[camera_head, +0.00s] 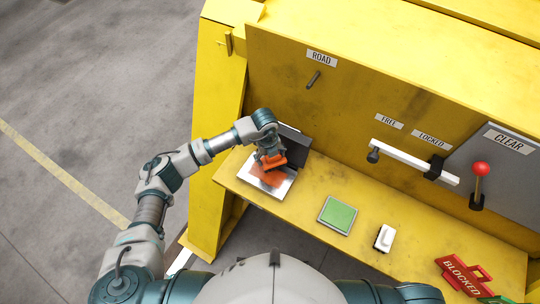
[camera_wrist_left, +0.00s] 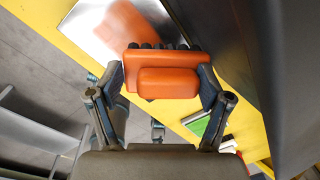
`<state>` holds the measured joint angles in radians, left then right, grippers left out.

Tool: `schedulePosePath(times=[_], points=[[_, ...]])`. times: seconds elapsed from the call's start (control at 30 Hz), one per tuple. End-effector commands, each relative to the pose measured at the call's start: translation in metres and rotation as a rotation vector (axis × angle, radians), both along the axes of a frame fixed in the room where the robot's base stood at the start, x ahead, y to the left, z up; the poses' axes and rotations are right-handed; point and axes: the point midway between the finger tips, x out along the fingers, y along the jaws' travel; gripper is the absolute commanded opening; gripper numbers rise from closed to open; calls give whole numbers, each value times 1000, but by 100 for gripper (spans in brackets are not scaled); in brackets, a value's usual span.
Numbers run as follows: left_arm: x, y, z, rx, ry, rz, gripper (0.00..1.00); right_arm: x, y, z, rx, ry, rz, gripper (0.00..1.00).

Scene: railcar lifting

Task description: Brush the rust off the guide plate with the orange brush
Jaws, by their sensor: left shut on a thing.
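The orange brush (camera_head: 273,162) is held in my left gripper (camera_head: 270,155). In the left wrist view the brush (camera_wrist_left: 167,82) sits between both fingers, with dark bristles along its far side. The guide plate (camera_head: 281,190) is a shiny metal plate at the left end of the yellow shelf. An orange-brown rust patch (camera_head: 264,180) covers its middle, and it also shows in the left wrist view (camera_wrist_left: 125,30). The brush is over the plate beside the rust; I cannot tell whether the bristles touch. My right gripper is out of view.
A dark upright plate (camera_head: 292,141) stands behind the guide plate. On the yellow shelf (camera_head: 385,207) are a green pad (camera_head: 338,215), a white block (camera_head: 384,238) and a red BLOCKED sign (camera_head: 463,275). A white lever (camera_head: 412,160) and red-knobbed lever (camera_head: 480,171) jut out.

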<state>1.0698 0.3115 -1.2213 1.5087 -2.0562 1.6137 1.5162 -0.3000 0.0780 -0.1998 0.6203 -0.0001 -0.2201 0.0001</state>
Motion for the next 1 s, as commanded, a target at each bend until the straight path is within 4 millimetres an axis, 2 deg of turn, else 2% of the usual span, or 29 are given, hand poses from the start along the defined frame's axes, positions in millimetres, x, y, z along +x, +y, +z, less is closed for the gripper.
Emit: schedulePosePath(times=[0.3,0.53,0.83,1.0], points=[[13,26,1,0,-2,1,23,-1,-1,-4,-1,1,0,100],[17,33,2,-1,-1,1,22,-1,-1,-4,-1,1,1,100],[29,58,4,0,-2,3,22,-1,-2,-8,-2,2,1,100],[32,63,4,-1,-2,0,22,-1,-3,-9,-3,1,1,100]])
